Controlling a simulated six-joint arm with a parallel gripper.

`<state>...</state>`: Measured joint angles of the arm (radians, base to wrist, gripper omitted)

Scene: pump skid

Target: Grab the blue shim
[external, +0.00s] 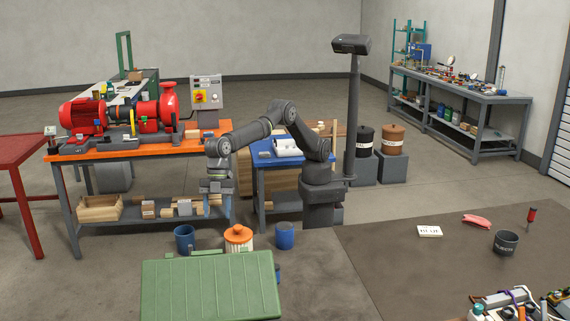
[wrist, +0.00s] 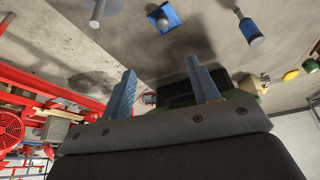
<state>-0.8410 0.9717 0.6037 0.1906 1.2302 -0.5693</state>
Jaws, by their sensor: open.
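My gripper (external: 217,205) hangs in front of the orange-topped bench, fingers pointing down and apart, with nothing seen between them. In the wrist view its two blue-grey fingers (wrist: 163,85) are spread wide. I cannot pick out the blue shim with certainty. A small blue piece (external: 154,126) shows among the red pump parts on the orange bench, too small to identify. A flat blue shape (wrist: 171,15) with a grey round thing on it lies at the top of the wrist view, well away from the fingers; I cannot tell what it is.
The red pump and motor (external: 85,115) stand on the orange bench (external: 105,154). A blue table (external: 265,162) bears a white tray. A blue bucket (external: 185,240), an orange-lidded tub (external: 238,238), a blue container (external: 285,236) and a green case (external: 210,290) stand in front.

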